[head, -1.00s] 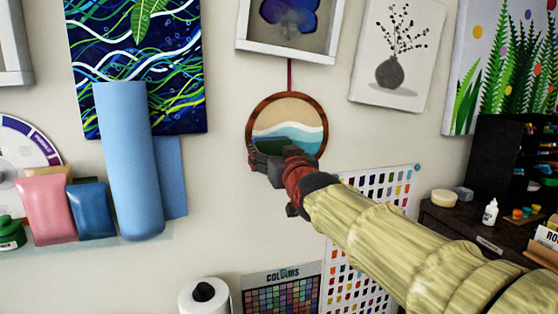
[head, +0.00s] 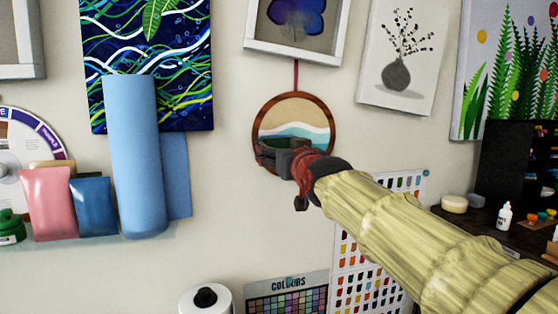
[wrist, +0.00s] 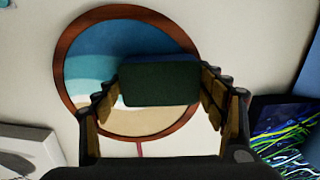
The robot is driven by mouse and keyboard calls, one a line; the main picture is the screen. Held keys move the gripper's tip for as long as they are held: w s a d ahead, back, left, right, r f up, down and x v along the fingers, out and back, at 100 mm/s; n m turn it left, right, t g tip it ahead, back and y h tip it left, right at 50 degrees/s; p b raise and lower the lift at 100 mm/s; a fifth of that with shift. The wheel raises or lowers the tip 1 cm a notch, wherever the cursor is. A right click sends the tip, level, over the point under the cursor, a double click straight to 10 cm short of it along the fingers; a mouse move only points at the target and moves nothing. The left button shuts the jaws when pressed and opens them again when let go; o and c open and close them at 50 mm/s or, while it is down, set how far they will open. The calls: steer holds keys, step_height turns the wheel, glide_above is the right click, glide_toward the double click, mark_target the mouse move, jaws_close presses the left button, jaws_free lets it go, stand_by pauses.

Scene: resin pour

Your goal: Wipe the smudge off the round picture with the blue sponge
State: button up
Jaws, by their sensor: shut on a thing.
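The round picture (head: 293,112) hangs on the wall in a brown wooden frame, with sand, white and teal bands. It also fills much of the wrist view (wrist: 95,55), appearing upside down there. My gripper (head: 280,155) is in front of its lower part. In the wrist view my gripper (wrist: 160,88) is shut on the sponge (wrist: 160,82), which shows a dark green face and a blue edge. The sponge covers the middle of the picture there; I cannot tell whether it touches the surface. I see no smudge on the uncovered part.
A framed blue butterfly (head: 292,18) hangs just above, and a vase picture (head: 400,60) hangs to the right. Colour charts (head: 285,300) are below. A rolled blue sheet (head: 135,155) stands at left. Bare wall (head: 225,200) lies left of the round picture.

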steer(key=shift+w+d+f+b, duration=0.2)
steer(key=shift+d+b, duration=0.15)
steer(key=shift+b, duration=0.85)
steer(key=shift+w+d+f+b, duration=0.1)
steer(key=shift+d+f+b, duration=0.2)
steer(key=shift+b, duration=0.9)
steer(key=shift+w+d+r+b, duration=0.1)
steer(key=shift+d+b, duration=0.5)
steer(key=shift+w+d+r+b, duration=0.1)
steer(key=shift+d+r+b, duration=0.1)
steer(key=shift+d+b, duration=0.25)
steer(key=w+d, duration=0.1)
steer(key=d, duration=0.5)
steer(key=shift+w+d, duration=0.25)
steer(key=shift+w, duration=0.15)
